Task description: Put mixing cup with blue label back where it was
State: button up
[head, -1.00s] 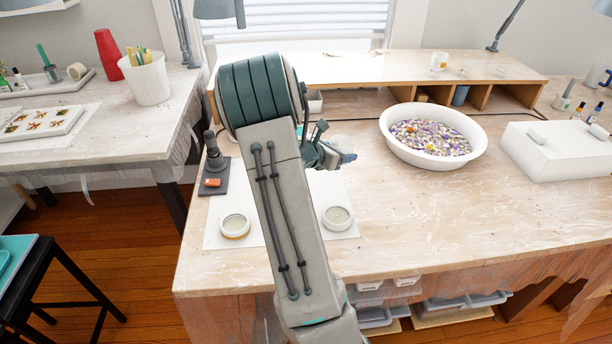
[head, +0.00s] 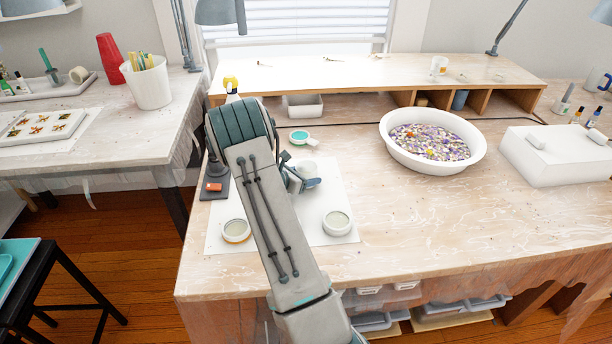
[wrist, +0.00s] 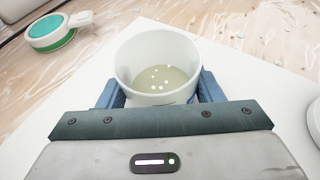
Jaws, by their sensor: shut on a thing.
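My gripper (head: 299,181) is over the back part of the white sheet (head: 338,189) on the wooden bench. It is shut on a white mixing cup (head: 309,167), partly hidden by the gripper in the head view. In the wrist view the upright cup (wrist: 157,84) sits between the blue fingers, with pale, clear liquid and several bubbles inside.
Two round pale-filled containers stand on the sheet, at front left (head: 236,231) and front right (head: 337,222). A teal-topped round item with a handle (head: 300,137) lies behind the sheet. A white basin (head: 392,152) stands right. Bare bench lies between basin and sheet.

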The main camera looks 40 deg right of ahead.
jog(key=shift+f, duration=0.15)
jog(key=o, duration=1)
